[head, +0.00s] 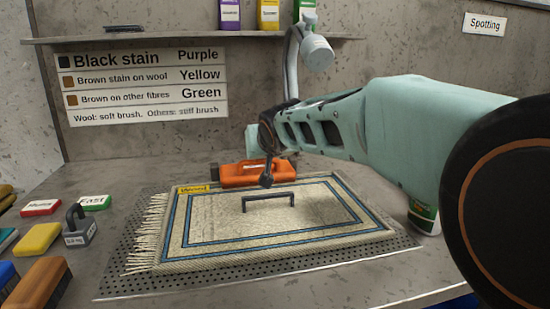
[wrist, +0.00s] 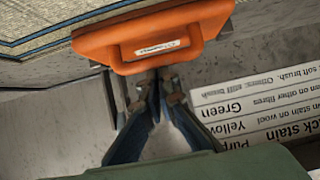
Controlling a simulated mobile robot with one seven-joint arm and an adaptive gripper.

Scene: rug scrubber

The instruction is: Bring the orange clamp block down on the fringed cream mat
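The orange clamp block (head: 235,174) is at the back edge of the fringed cream mat (head: 205,215). I cannot tell whether it rests on a surface or hangs just above one. In the wrist view the orange clamp block (wrist: 100,42) fills the upper middle, with its handle toward the fingers. My gripper (head: 266,180) reaches down at the block from behind. In the wrist view the fingertips of my gripper (wrist: 152,77) are close together at the handle's edge. Whether they close on it is unclear. The mat lies flat, blue-striped, fringe at left.
A dark upright handle (head: 268,196) stands over the mat's middle. The mat lies on a perforated board (head: 115,275). A weight (head: 79,232), brushes (head: 38,285) and coloured blocks crowd the left. A green-labelled container (head: 424,218) stands at right. A shelf (head: 180,40) runs behind.

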